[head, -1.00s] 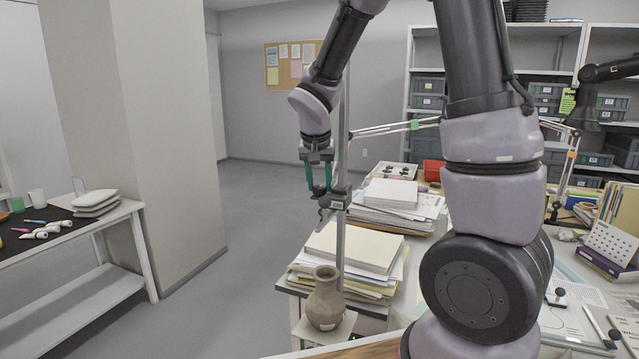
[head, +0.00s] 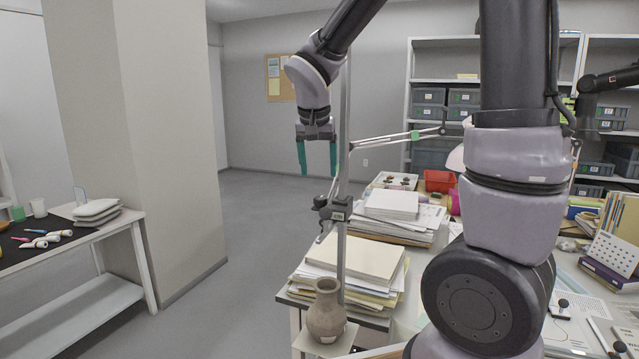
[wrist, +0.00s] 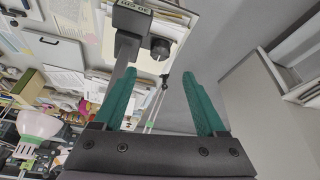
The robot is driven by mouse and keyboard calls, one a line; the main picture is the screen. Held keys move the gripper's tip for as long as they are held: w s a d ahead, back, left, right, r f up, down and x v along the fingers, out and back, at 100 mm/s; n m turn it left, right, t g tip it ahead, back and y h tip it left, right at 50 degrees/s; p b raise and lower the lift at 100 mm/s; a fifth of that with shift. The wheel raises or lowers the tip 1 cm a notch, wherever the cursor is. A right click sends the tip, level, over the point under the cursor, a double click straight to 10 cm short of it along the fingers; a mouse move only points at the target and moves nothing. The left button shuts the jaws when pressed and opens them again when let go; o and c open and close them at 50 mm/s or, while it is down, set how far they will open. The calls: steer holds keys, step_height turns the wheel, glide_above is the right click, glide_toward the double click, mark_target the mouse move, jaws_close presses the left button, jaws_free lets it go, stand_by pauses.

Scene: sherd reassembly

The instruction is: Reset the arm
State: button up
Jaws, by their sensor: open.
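My gripper (head: 318,158) hangs in the air in the head view, fingers pointing down. Its two teal fingers are apart with nothing between them. In the wrist view, the open fingers (wrist: 165,100) also show empty. A thin upright metal post with a dark clamp (head: 333,207) stands close beside and below the fingers in the head view. The clamp also shows past the fingers in the wrist view (wrist: 132,18). A brown clay vessel (head: 326,312) stands upright on a small plate at the foot of the post, well below my gripper.
Paper stacks (head: 355,252) lie on the bench behind the vessel. A red bin (head: 439,181) and grey drawers stand further back. A side table (head: 100,285) with small tools is at the left. Open floor (head: 245,235) lies between it and the bench.

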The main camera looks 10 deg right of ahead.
steer(key=shift+v, duration=1.1)
steer(key=shift+s+d, duration=0.1)
steer(key=s+d+r+t+y, duration=0.1)
steer(key=s+d+r+y, duration=0.1)
steer(key=s, duration=0.6)
steer(key=s+d+r+t+y, duration=0.1)
steer(key=s+d+r+t, duration=0.1)
steer(key=s+d+r, duration=0.3)
steer(key=s, duration=0.4)
steer(key=shift+s+y, duration=0.15)
steer(key=shift+y, duration=0.25)
